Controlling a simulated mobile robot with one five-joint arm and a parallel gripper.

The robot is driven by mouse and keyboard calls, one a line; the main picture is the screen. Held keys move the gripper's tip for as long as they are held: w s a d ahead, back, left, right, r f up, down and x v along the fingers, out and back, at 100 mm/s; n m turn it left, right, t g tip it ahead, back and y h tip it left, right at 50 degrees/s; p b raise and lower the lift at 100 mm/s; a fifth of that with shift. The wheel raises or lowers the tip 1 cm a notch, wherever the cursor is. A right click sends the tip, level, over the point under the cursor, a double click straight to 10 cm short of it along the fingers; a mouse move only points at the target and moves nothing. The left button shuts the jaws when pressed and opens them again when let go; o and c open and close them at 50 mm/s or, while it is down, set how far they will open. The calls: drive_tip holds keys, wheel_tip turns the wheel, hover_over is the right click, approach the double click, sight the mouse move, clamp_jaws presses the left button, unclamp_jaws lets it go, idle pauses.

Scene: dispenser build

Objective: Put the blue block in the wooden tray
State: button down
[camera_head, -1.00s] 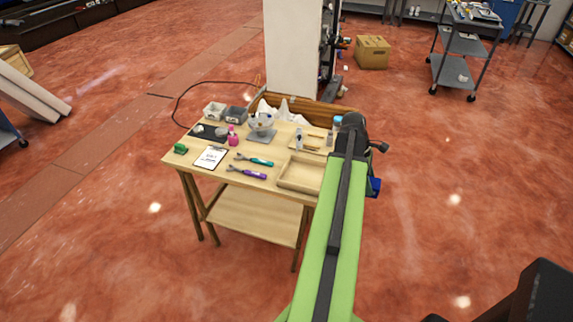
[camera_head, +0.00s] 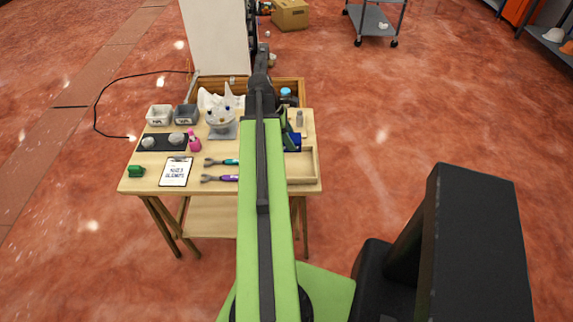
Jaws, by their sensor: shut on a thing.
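The blue block (camera_head: 293,142) shows just right of my green arm, held in my gripper (camera_head: 290,138). My gripper is shut on the block, and the arm hides much of it. The wooden tray (camera_head: 313,163) sits at the right front of the table. Its left part is hidden behind my arm. In the picture the block overlaps the tray's back edge. I cannot tell its height above the tray.
A grey bottle (camera_head: 299,118) stands behind the tray. Open floor lies to the right.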

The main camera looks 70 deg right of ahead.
drive_tip(key=s+a, duration=0.3)
drive_tip(key=s, duration=0.9)
drive_tip(key=b, duration=0.6)
hover_over(295, 166)
drive_tip(key=w, duration=0.1)
drive_tip(key=f, duration=0.6)
drive_tip(key=shift+a, duration=0.4)
drive_tip(key=shift+w+f, duration=0.1)
drive_tip(key=shift+w, duration=0.3)
wheel_tip(295, 166, down, 4)
drive_tip(key=b, duration=0.4)
drive_tip(key=shift+f, duration=0.2)
drive_tip(key=shift+r, duration=0.25)
drive_tip(key=shift+f, duration=0.2)
drive_tip(key=c, duration=0.6)
unclamp_jaws()
drive_tip(key=shift+r, duration=0.1)
